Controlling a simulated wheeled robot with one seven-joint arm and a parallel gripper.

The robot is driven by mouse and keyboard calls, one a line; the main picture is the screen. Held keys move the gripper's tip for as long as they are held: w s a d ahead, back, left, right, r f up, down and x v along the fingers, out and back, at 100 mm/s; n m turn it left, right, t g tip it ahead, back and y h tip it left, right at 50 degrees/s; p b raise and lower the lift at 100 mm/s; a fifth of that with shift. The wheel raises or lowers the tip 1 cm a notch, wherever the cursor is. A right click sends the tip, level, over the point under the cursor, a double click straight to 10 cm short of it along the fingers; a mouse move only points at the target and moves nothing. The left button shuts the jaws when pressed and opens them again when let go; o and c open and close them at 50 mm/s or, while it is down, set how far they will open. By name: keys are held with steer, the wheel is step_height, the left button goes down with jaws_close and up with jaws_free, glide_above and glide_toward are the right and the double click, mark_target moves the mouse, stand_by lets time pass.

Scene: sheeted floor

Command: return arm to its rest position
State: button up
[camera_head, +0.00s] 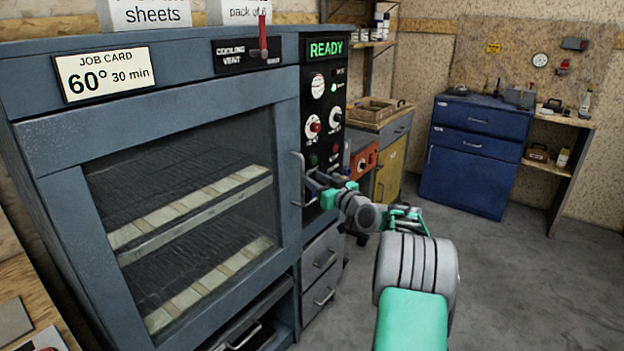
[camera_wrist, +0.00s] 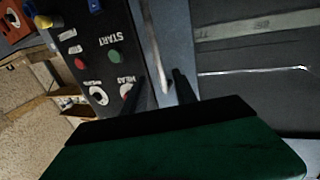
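My gripper (camera_head: 314,184) is beside the oven's control panel, close to the upright door handle (camera_head: 297,178), with my arm reaching in from the lower right. In the wrist view, its two dark fingers (camera_wrist: 160,76) stand apart with a gap between them. The pale handle bar (camera_wrist: 155,40) shows in that gap, with space visible beside it, so the gripper looks open and empty. Whether a finger touches the bar cannot be told. The grey-blue oven's glass door (camera_head: 185,205) looks shut, with two racks of dark sheets behind it.
The control panel (camera_head: 325,115) has knobs, buttons and a lit READY sign (camera_head: 326,48). Grey drawers (camera_head: 320,275) sit below it. An orange box (camera_head: 363,160) and wooden tray (camera_head: 377,110) are behind my gripper. A blue cabinet (camera_head: 470,155) stands farther back. Grey floor (camera_head: 520,280) at right is clear.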

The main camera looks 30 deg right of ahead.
steer(key=s+a+r+n+g+p, duration=0.1)
steer(key=s+a+g+p, duration=0.25)
steer(key=a, duration=0.75)
steer(key=s+a+r+g+p, duration=0.1)
steer(key=s+a+g+p, duration=0.25)
steer(key=a, duration=0.75)
steer(key=s+a+f+g+p, duration=0.1)
steer(key=s+a+g, duration=0.1)
steer(key=s, duration=0.8)
steer(key=s+a+f+m+g+h+p, duration=0.1)
steer(key=s+a+f+g, duration=0.1)
steer(key=s, duration=0.8)
steer(key=s+a+f+m+g+p, duration=0.1)
steer(key=s+a+g, duration=0.2)
steer(key=s, duration=0.7)
steer(key=shift+a+f+g+h, duration=0.25)
steer(key=shift+a+g+h, duration=0.05)
steer(key=shift+g+h, duration=0.1)
